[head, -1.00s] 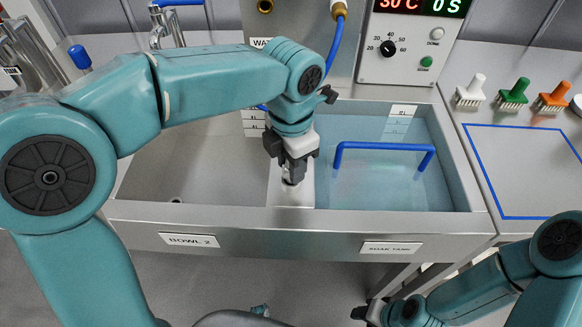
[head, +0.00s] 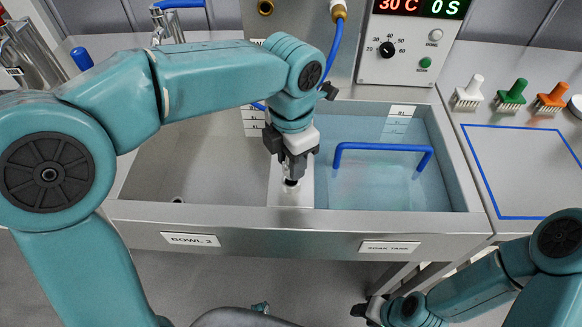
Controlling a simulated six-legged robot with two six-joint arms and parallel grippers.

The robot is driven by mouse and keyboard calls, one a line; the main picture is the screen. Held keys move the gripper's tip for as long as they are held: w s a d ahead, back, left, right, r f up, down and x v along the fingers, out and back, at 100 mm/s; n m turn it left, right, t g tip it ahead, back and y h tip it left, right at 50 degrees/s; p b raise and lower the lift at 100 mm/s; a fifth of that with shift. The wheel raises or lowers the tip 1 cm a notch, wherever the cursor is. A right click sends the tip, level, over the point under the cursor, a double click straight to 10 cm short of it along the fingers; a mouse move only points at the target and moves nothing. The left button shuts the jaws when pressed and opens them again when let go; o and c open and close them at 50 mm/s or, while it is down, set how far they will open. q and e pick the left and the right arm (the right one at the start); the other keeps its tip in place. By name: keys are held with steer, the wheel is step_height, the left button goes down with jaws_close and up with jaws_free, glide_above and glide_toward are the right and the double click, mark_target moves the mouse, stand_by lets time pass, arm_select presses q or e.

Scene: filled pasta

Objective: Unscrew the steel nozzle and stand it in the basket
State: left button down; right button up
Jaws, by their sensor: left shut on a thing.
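My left gripper (head: 292,175) points down over the pale divider between the two sink basins. It is shut on a small dark piece with a pale metallic end, which may be the steel nozzle (head: 291,184); the fingers hide most of it. A blue handle (head: 383,147) stands in the soak tank at right, and a faint squarish shape under the water below it may be the basket; its detail is unclear. My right gripper (head: 364,311) is low at the bottom, in front of the sink, away from these things; its jaws are too small to read.
The left basin, bowl 2 (head: 205,175), looks empty. The soak tank (head: 440,205) holds water. A blue hose (head: 334,50) with a brass fitting hangs behind my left wrist. White, green and orange brushes (head: 512,95) stand on the right counter, behind a bare blue-outlined area (head: 530,170).

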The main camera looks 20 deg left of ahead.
arm_select(q)
steer(key=shift+r+p, duration=1.35)
steer(key=shift+r, duration=0.4)
